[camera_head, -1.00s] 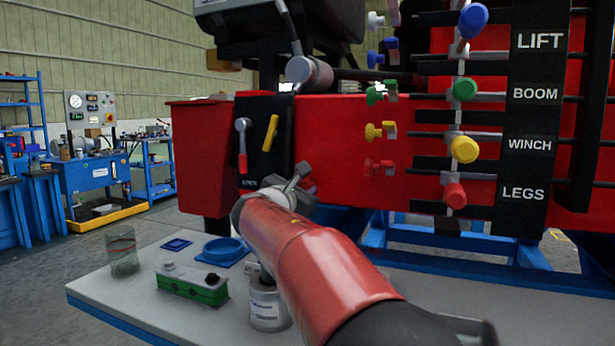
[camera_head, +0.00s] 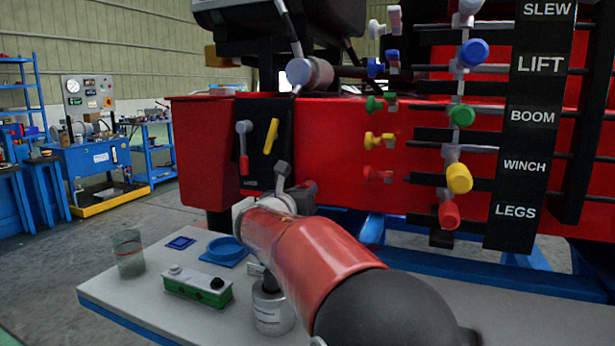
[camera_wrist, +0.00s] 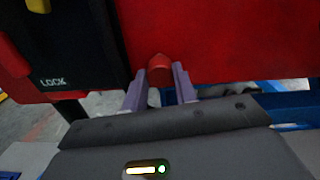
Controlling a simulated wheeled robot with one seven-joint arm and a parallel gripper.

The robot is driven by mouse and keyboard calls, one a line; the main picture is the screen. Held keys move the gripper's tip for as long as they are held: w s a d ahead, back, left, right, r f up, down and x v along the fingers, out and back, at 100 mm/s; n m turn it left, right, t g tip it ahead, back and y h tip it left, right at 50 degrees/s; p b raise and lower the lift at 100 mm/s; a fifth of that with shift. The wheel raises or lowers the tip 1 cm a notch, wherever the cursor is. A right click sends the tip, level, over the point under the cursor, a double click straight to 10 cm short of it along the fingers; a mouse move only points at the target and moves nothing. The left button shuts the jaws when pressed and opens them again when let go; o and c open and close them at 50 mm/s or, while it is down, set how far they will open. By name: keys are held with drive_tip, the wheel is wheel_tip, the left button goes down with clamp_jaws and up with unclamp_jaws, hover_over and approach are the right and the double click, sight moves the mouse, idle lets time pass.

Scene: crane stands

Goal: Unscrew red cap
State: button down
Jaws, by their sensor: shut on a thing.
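The red cap (camera_wrist: 159,69) shows in the wrist view between the two purple-grey fingers of my gripper (camera_wrist: 160,76), against the lower part of the red crane body. The fingers are shut on it. Its threads and whatever lies behind it are hidden. In the head view my red arm reaches up to the lower edge of the red body, right of the black lock panel (camera_head: 262,165). There the arm and wrist hide most of the cap and the fingertips.
A grey table below holds a green-and-white box (camera_head: 197,288), a blue round dish (camera_head: 226,250), a glass jar (camera_head: 128,254) and a labelled can (camera_head: 272,312). Coloured valve levers stand right, beside a label board (camera_head: 524,120). Blue workbenches stand far left.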

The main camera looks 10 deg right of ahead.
drive_tip(key=shift+n, duration=0.5)
drive_tip(key=n+p, duration=0.1)
drive_tip(key=n, duration=0.4)
drive_tip(key=n, duration=0.5)
idle(0.3)
